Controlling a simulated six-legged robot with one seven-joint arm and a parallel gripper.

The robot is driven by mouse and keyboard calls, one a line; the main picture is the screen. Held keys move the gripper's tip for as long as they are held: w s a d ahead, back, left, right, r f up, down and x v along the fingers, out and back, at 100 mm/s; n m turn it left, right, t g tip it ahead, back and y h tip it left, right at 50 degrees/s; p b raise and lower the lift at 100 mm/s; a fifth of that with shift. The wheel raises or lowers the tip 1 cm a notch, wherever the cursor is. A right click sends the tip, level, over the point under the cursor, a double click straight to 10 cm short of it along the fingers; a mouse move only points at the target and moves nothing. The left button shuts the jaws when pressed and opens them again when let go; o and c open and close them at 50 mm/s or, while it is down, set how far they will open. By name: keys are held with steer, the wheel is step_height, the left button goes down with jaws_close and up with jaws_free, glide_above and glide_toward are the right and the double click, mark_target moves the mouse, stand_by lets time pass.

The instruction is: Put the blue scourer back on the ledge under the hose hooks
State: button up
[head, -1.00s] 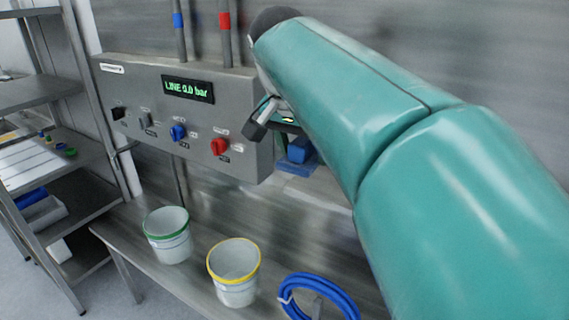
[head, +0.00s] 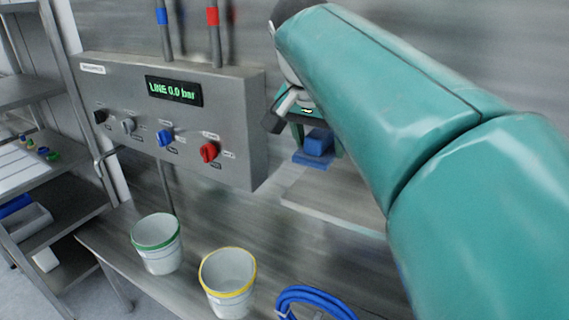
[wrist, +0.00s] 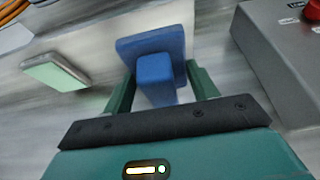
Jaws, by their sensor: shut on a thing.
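The blue scourer (wrist: 155,48) is a flat blue pad with a block-shaped grip on its back. My gripper (wrist: 162,82) is shut on the block, one green finger on each side, in the wrist view. In the head view the scourer (head: 316,146) hangs below my gripper (head: 318,128), in front of the steel wall and right of the control panel. A steel ledge (head: 335,205) shows below and right of it, partly hidden by my arm. I cannot tell whether this is the ledge under the hose hooks; no hooks are clearly seen.
The grey control panel (head: 120,90) with knobs stands close on the left. Two white buckets, green-rimmed (head: 157,255) and yellow-rimmed (head: 228,295), and a coiled blue hose (head: 312,295) are on the bench below. A pale green pad (wrist: 55,72) shows in the wrist view.

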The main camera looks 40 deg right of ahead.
steer(key=s+d+f, duration=0.3)
steer(key=s+d, duration=0.1)
steer(key=d, duration=0.1)
glide_toward(367, 197)
steer(key=shift+w+d+f, duration=0.4)
steer(key=shift+w+f, duration=0.05)
steer(key=shift+w, duration=0.15)
steer(key=shift+d+f, duration=0.35)
steer(key=shift+f, duration=0.15)
steer(key=shift+s+d+f, duration=0.1)
steer(key=shift+d+f, duration=0.05)
steer(key=shift+f, duration=0.8)
steer(key=shift+s+d+f, duration=0.1)
steer(key=shift+d+f, duration=0.05)
steer(key=shift+f, duration=0.8)
steer(key=o, duration=1)
steer(key=shift+f, duration=0.1)
steer(key=shift+o, duration=0.2)
